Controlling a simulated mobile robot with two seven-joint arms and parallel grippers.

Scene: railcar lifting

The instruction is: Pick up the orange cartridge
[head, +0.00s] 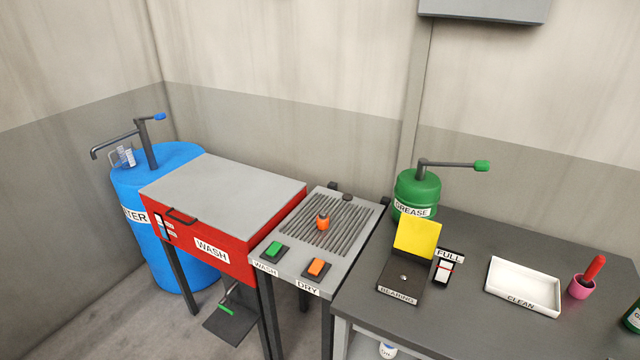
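The orange cartridge (323,222) is a small upright orange piece with a dark middle or top. It stands on the dark slatted grate (345,238) of the light grey wash and dry stand, near the middle of the picture. Nothing is touching it from above. Neither of my grippers shows in the head view, so I cannot see how they stand.
A green button (274,249) and an orange button (316,267) sit in front of the grate. The red wash box (212,252) is left. A green grease can (416,194), yellow panel (417,236) and white clean tray (524,285) stand on the dark table (450,325) at right.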

